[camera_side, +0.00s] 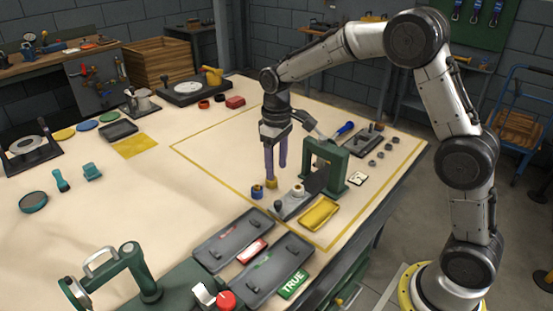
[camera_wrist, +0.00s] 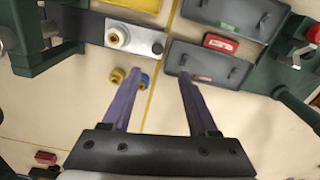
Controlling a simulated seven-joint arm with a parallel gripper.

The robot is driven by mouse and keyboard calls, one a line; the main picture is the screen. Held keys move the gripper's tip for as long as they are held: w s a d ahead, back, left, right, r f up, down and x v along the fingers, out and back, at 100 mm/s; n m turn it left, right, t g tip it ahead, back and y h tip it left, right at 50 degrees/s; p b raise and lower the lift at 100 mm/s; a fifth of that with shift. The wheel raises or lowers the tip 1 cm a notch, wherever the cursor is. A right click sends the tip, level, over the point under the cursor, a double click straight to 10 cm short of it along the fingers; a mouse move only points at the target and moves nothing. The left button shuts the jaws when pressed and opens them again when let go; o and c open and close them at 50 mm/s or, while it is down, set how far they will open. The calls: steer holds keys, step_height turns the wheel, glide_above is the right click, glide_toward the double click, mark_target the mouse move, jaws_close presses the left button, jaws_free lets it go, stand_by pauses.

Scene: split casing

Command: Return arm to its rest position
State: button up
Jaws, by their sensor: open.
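My gripper (camera_side: 276,172) is open, with two long purple fingers pointing down over the marked work area. In the wrist view the gap between the fingers (camera_wrist: 159,75) is empty. A small yellow ring-like part (camera_side: 271,183) is on the table just below the fingers in the side view. A blue and yellow part (camera_side: 257,192) stands beside it.
A green arch-shaped frame (camera_side: 343,172) stands close right of my gripper, with a grey plate (camera_side: 288,208) through it. A yellow tray (camera_side: 318,214) and two grey trays (camera_side: 232,236) (camera_side: 268,274) lie in front. A green lever press (camera_side: 133,272) stands front left.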

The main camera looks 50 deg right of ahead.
steer(key=shift+r, duration=0.8)
steer(key=s+r+t, duration=0.4)
steer(key=s+r, duration=0.7)
steer(key=r, duration=0.3)
steer(key=s+f+m, duration=0.1)
steer(key=s+f, duration=0.1)
steer(key=s, duration=0.7)
steer(key=s+f+t, duration=0.1)
steer(key=s+f, duration=0.2)
steer(key=s, duration=0.5)
steer(key=shift+s+m+t, duration=0.3)
steer(key=shift+s+m, duration=0.05)
steer(key=shift+m, duration=0.05)
